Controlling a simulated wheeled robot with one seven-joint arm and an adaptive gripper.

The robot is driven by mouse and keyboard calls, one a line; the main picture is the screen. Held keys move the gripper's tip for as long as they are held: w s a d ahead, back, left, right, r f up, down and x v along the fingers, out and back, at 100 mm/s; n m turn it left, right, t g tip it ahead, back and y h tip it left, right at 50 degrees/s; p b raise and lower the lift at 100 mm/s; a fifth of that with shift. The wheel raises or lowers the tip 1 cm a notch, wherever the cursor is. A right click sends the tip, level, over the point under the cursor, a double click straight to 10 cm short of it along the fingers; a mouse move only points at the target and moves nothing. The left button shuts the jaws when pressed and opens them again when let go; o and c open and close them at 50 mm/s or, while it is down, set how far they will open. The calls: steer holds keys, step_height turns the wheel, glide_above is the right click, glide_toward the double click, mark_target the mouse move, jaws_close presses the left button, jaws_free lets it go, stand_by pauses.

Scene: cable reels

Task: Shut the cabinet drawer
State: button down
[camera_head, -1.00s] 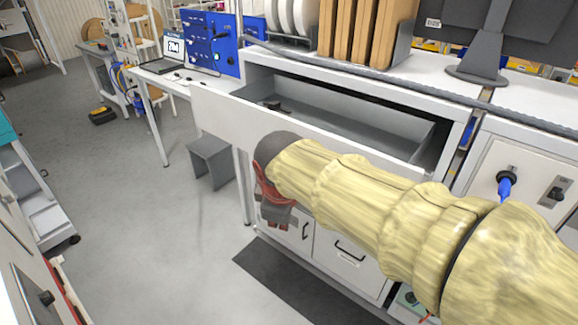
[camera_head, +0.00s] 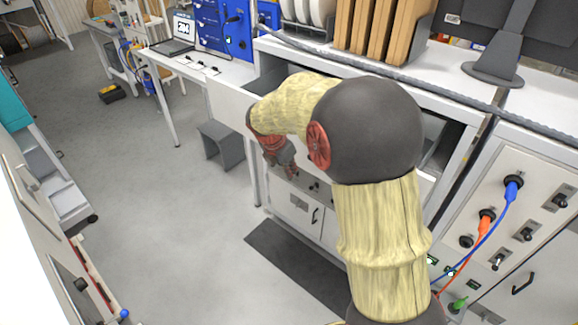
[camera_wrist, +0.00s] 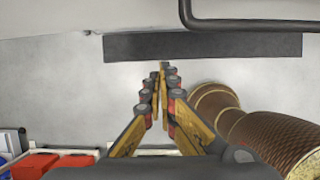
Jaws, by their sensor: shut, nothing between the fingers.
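The cabinet drawer (camera_head: 229,104) stands pulled out in the head view, with its white front standing off the cabinet (camera_head: 452,94). My arm hides most of the drawer's middle and right part. My gripper (camera_head: 291,172) is in front of the cabinet, low beside the drawer front and pointing down; I cannot tell whether it touches the drawer. In the wrist view my gripper's fingers (camera_wrist: 163,70) are together and empty, over the grey floor. A black bar handle (camera_wrist: 250,24) on a pale surface shows at the top of that view.
A dark mat (camera_head: 300,268) lies on the floor before the cabinet. A grey stool (camera_head: 220,146) stands left of it. A panel with blue and orange cables (camera_head: 487,222) is at the right. The floor at left centre is clear.

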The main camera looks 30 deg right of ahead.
steer(key=w+d+f, duration=0.2)
steer(key=d+f, duration=0.3)
steer(key=shift+d+f, duration=0.15)
steer(key=shift+d, duration=0.15)
steer(key=shift+w+d+p, duration=0.1)
steer(key=shift+d+p, duration=0.05)
steer(key=shift+p, duration=0.15)
